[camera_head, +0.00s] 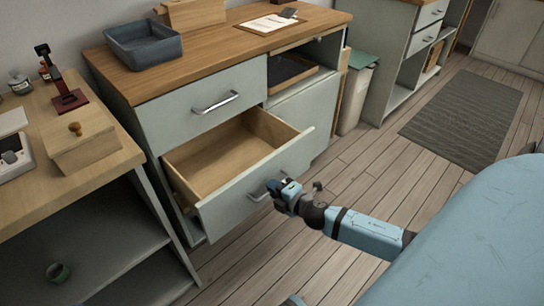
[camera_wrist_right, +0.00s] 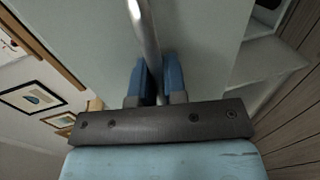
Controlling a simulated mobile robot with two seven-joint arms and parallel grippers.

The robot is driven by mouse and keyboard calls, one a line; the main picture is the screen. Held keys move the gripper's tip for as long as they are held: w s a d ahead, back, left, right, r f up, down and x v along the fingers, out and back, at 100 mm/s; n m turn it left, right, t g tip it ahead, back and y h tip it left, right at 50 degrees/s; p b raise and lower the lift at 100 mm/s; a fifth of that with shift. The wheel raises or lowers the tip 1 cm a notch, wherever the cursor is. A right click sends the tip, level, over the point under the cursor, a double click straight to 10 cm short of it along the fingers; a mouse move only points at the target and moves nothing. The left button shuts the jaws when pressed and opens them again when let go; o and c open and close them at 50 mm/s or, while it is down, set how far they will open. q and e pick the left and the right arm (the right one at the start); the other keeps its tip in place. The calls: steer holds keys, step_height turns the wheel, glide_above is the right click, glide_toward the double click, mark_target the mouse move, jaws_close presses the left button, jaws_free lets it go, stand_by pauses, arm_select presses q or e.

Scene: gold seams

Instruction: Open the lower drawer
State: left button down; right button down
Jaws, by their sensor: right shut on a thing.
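The lower drawer (camera_head: 222,156) of the grey cabinet is pulled well out, and its wooden inside looks empty. My right gripper (camera_head: 272,190) is at the drawer's front panel, shut on the lower drawer's handle (camera_head: 257,194). In the right wrist view, the bar handle (camera_wrist_right: 146,40) runs between the blue fingers of my right gripper (camera_wrist_right: 160,82). The gripper hides part of the handle in the head view. The upper drawer (camera_head: 190,108) above is shut, with its own bar handle. My left gripper is not in view.
A grey bin (camera_head: 143,44) and a clipboard (camera_head: 268,23) lie on the cabinet's wooden top. A workbench with a wooden box (camera_head: 86,150) stands at left. Plank floor is clear in front of the drawer, up to a dark mat (camera_head: 464,120).

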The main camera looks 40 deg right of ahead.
steer(key=c, duration=1.2)
jaws_free()
